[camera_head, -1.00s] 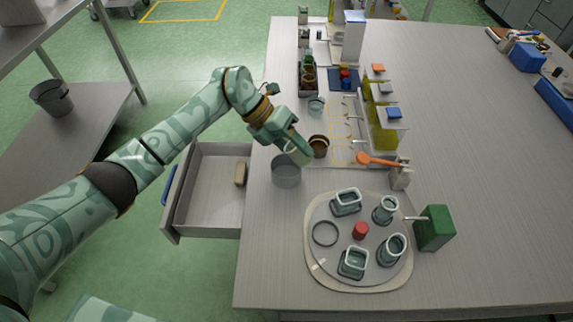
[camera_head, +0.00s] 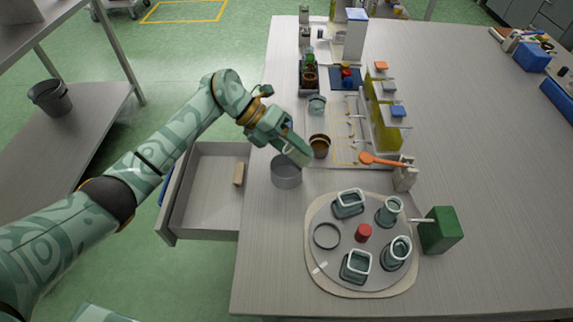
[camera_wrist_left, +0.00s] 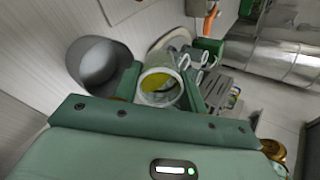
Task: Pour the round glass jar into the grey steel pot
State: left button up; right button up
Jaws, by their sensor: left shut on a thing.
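My left gripper (camera_head: 298,154) is shut on the round glass jar (camera_wrist_left: 160,88). In the left wrist view the jar sits between the two green fingers, with its round rim showing and something yellow-green seen in or through the glass. In the head view the gripper mostly hides the jar. The grey steel pot (camera_head: 286,178) stands on the table just below and left of the gripper in the picture. It also shows in the left wrist view (camera_wrist_left: 98,64), left of the jar, with no contents visible. I cannot tell whether anything is flowing. My right gripper is not in view.
A brown pot (camera_head: 320,146) stands close right of the gripper. A round tray (camera_head: 338,275) with several glass cups lies in front, beside a green box (camera_head: 440,230). Oil dispensers (camera_head: 388,118) stand behind. An open drawer (camera_head: 208,205) juts out left.

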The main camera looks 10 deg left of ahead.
pick_arm(q)
jog(key=shift+f+h+b, duration=0.35)
jog(key=shift+h+b, duration=0.05)
jog(key=shift+b, duration=0.2)
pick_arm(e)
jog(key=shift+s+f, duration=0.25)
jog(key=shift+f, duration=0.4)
pick_arm(q)
jog(key=shift+a+r+h+b, duration=0.15)
jog(key=shift+r+h+b, duration=0.1)
jog(key=shift+h+b, duration=0.65)
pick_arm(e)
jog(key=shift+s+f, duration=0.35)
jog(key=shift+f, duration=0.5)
pick_arm(q)
jog(key=shift+a+f+h+b, duration=0.1)
jog(key=shift+f+h+b, duration=0.7)
jog(key=shift+b, duration=0.45)
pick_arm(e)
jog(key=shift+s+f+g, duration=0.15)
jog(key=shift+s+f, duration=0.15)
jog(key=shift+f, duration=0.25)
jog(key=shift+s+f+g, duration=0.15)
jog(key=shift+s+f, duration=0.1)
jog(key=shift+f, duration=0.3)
